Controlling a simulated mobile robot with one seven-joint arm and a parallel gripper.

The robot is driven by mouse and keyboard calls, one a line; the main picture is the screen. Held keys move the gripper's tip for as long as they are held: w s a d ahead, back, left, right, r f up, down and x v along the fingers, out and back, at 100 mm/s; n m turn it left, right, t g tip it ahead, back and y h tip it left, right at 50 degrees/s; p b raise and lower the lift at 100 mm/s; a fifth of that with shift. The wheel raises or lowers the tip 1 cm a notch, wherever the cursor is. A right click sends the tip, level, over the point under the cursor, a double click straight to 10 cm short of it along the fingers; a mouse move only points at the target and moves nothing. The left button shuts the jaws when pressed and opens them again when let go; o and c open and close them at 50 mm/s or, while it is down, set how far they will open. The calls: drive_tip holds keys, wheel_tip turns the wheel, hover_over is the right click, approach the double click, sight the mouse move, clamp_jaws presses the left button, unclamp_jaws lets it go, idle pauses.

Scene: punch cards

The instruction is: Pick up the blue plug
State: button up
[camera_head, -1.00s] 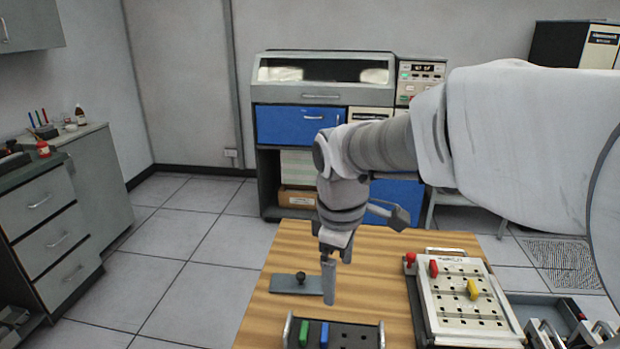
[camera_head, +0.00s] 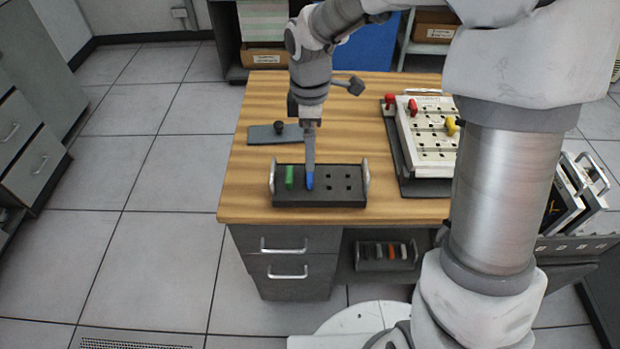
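The blue plug (camera_head: 309,181) stands upright in the black holder (camera_head: 336,199) on the wooden table, just right of the green plug (camera_head: 289,177). My gripper (camera_head: 310,168) points straight down over the blue plug, with its fingertips at or just above the plug's top. The fingers are seen edge-on and cover the plug's upper part. I cannot tell whether they are open, or whether they touch the plug.
A grey plate with a black knob (camera_head: 279,128) lies behind the holder. A white board (camera_head: 426,138) with red and yellow plugs stands to the right. The holder has upright metal handles at both ends. Bare wood (camera_head: 240,185) lies to the left.

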wheel_tip(320, 180, down, 9)
drive_tip(key=shift+r+b, duration=0.2)
drive_tip(key=shift+b, duration=0.7)
drive_tip(key=c, duration=1.2)
drive_tip(key=shift+r, duration=0.15)
wheel_tip(320, 180, up, 4)
drive_tip(key=shift+r+p, duration=0.15)
drive_tip(key=shift+p, duration=0.5)
drive_tip(key=d+r+p, duration=0.6)
drive_tip(key=d+r, duration=0.5)
drive_tip(key=shift+s+d+r, duration=0.25)
drive_tip(key=shift+s+d, duration=0.1)
